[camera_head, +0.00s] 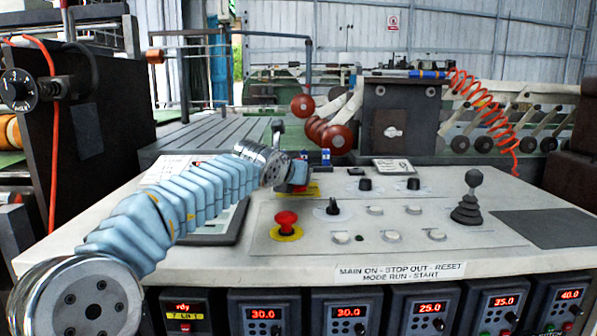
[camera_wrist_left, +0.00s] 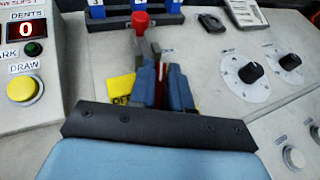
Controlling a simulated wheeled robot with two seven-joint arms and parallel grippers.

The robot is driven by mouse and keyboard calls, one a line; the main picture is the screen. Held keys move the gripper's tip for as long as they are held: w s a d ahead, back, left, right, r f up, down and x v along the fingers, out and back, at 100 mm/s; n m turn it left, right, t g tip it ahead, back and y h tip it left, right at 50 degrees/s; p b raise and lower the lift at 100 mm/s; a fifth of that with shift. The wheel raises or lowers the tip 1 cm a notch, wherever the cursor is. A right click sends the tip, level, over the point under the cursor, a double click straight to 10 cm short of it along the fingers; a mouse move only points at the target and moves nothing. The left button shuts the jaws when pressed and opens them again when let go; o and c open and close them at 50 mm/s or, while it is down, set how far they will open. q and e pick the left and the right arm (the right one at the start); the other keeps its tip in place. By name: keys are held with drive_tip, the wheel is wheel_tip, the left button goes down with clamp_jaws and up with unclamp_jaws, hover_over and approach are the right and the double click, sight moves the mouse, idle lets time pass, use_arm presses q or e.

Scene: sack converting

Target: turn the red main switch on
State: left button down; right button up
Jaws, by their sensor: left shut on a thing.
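The red main switch (camera_wrist_left: 162,88) sits on a yellow plate (camera_wrist_left: 120,88) with black lettering, mostly covered by my fingers; only a red sliver shows between them in the left wrist view. My left gripper (camera_wrist_left: 160,75) is shut on it, with blue-grey fingers on either side. In the head view the left gripper (camera_head: 297,180) is over the back left part of the console panel, and the yellow plate (camera_head: 313,190) shows beside it. The switch's exact angle is hidden. My right gripper is not in view.
A red mushroom button (camera_head: 287,221) on a yellow ring stands in front of the gripper. Black knobs (camera_head: 333,206) and a black joystick (camera_head: 468,199) are to the right.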

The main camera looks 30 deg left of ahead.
use_arm(q)
drive_tip(key=shift+m+h, duration=0.7)
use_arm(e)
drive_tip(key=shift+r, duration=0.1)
use_arm(q)
drive_tip(key=c, duration=1.4)
unclamp_jaws()
drive_tip(key=shift+f, duration=0.1)
drive_tip(key=shift+c, duration=0.2)
